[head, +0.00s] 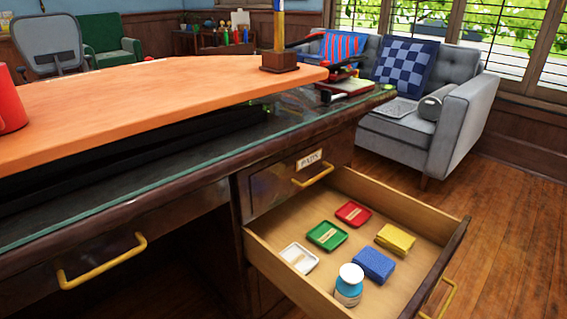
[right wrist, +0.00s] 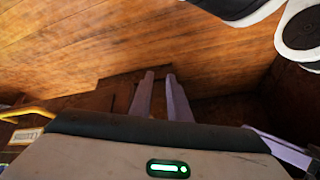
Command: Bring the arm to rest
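No gripper or arm shows in the head view. In the right wrist view my right gripper (right wrist: 160,76) shows as two pale purple fingers. They stand apart with a gap between them and nothing in it. Wooden floor and dark wood lie behind the fingers. My left gripper is out of view.
A drawer (head: 400,279) stands pulled out from the desk. It holds red (head: 353,214), green (head: 327,236) and white (head: 298,258) trays, yellow (head: 395,239) and blue (head: 373,264) blocks, and a jar (head: 349,285). A grey sofa (head: 465,120) stands behind; floor (head: 515,240) at right is clear.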

